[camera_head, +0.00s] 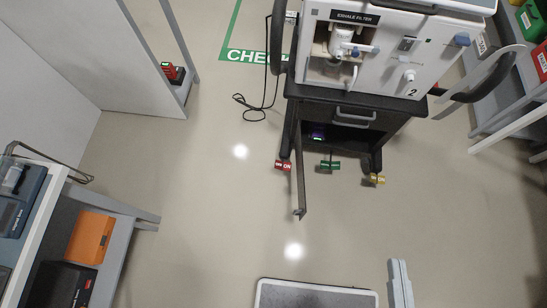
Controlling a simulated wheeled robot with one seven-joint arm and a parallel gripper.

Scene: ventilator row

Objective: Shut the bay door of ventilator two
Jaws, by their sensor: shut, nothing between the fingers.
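Ventilator two (412,92), white with a "2" on its front, stands on a dark cart at the upper right of the head view. Under a drawer with a grey handle (355,114), the cart's lower bay (345,133) is open, with a small purple-lit item (318,131) inside. The bay door (301,180) stands swung out from the bay's left side, seen nearly edge-on, its free end toward me with a small latch or handle.
Red, green (330,165) and yellow tags sit at the cart's foot. A black cable (257,103) lies on the floor left of the cart. A shelf with an orange box (90,237) is at lower left, grey racks at right. Floor before the door is clear.

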